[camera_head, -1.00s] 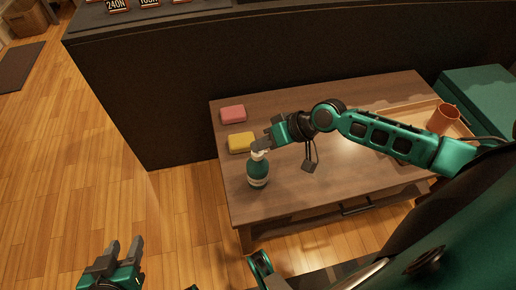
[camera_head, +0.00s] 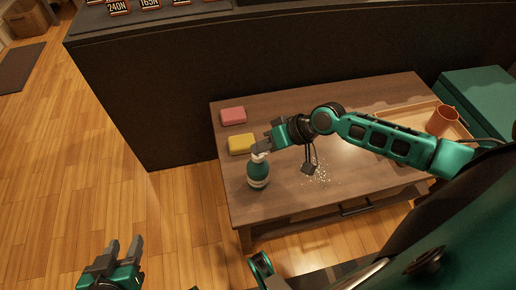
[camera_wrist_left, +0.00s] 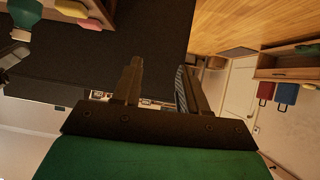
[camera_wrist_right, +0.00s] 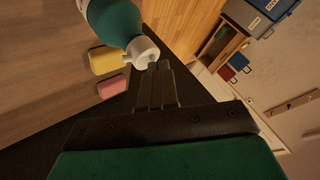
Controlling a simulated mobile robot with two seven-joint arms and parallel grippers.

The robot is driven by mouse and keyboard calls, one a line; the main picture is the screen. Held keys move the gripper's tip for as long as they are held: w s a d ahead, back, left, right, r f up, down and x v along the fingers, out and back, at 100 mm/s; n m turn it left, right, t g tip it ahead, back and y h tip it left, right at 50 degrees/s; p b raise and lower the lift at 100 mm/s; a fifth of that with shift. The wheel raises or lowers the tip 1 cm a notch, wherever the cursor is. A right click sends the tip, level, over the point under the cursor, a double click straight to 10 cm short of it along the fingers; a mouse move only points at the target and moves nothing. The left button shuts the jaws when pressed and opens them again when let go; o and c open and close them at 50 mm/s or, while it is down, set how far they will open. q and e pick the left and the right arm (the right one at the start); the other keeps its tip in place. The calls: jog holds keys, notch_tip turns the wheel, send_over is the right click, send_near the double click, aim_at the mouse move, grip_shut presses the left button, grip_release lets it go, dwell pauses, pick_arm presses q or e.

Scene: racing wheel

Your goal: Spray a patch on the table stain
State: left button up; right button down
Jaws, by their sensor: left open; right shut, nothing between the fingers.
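A teal spray bottle with a white top (camera_head: 258,172) stands upright near the table's left front corner. My right gripper (camera_head: 262,146) is shut with nothing between its fingers, at the bottle's white head; it also shows in the right wrist view (camera_wrist_right: 158,85), its fingertips right by the white nozzle (camera_wrist_right: 144,52). I cannot tell if they touch. A patch of pale droplets (camera_head: 319,170) lies on the wooden table (camera_head: 290,200), right of the bottle and partly behind a dark part of my right arm. The stain itself cannot be made out. My left gripper (camera_head: 124,250) is open and empty, low at the left, off the table.
A pink sponge (camera_head: 233,116) and a yellow sponge (camera_head: 241,144) lie along the table's left side. A tray (camera_head: 400,118) with an orange cup (camera_head: 441,120) is at the right. A dark counter (camera_head: 150,90) stands behind the table. Wooden floor is open at the left.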

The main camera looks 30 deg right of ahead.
notch_tip(320, 180, up, 6)
jog(key=p, duration=0.6)
jog(key=shift+f, duration=0.1)
jog(key=shift+r, duration=0.2)
jog(key=shift+f, duration=0.1)
pick_arm(q)
jog(key=r, duration=0.3)
jog(key=s+a+r, duration=0.1)
jog(key=shift+r, duration=0.15)
jog(key=shift+w, duration=0.1)
jog(key=shift+w+d+r, duration=0.1)
jog(key=shift+w+r, duration=0.15)
jog(key=shift+r, duration=0.15)
jog(key=shift+d+f, duration=0.1)
jog(key=shift+f, duration=0.05)
pick_arm(e)
jog(key=shift+a, duration=0.1)
dwell(0.9)
